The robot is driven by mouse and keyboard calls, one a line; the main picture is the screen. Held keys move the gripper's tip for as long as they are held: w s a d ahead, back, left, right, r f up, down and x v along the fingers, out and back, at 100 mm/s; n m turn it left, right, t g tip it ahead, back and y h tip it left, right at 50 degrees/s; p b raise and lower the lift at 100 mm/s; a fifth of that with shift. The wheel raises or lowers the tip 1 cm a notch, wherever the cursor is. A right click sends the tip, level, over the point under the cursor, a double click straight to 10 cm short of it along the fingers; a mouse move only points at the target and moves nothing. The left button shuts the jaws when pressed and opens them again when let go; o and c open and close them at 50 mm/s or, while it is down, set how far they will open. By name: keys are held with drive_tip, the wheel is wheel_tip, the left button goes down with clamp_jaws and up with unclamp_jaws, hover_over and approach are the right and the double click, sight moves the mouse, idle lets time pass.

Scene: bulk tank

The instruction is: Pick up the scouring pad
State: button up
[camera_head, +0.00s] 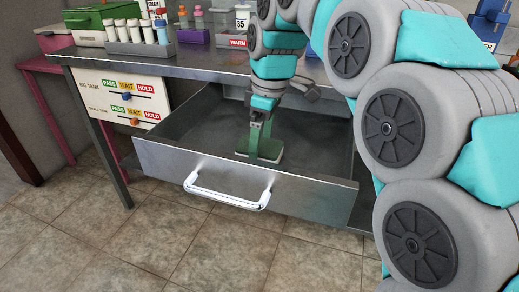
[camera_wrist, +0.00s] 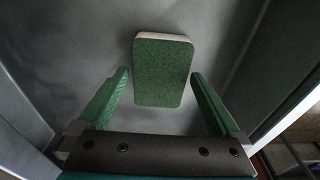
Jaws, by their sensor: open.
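The scouring pad (camera_wrist: 163,72) is a green block with rounded corners and a pale layer along its far edge. It lies flat on the floor of the open drawer (camera_head: 200,174). My gripper (camera_wrist: 159,76) is open, and its two green fingers stand apart on either side of the pad's near part in the wrist view. No contact with the pad shows. In the head view my gripper (camera_head: 261,138) reaches down into the drawer, over the pad (camera_head: 268,158), and partly hides it. The exact height gap cannot be told.
The metal worktop (camera_head: 190,66) overhangs the drawer's back and carries a rack of white-capped bottles (camera_head: 135,40) and bins. A panel with sliders (camera_head: 125,98) is at the left. The drawer looks otherwise empty.

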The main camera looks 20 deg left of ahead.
drive_tip(key=shift+a+f, duration=0.1)
drive_tip(key=shift+f, duration=0.4)
drive_tip(key=c, duration=1.3)
drive_tip(key=shift+r, duration=0.1)
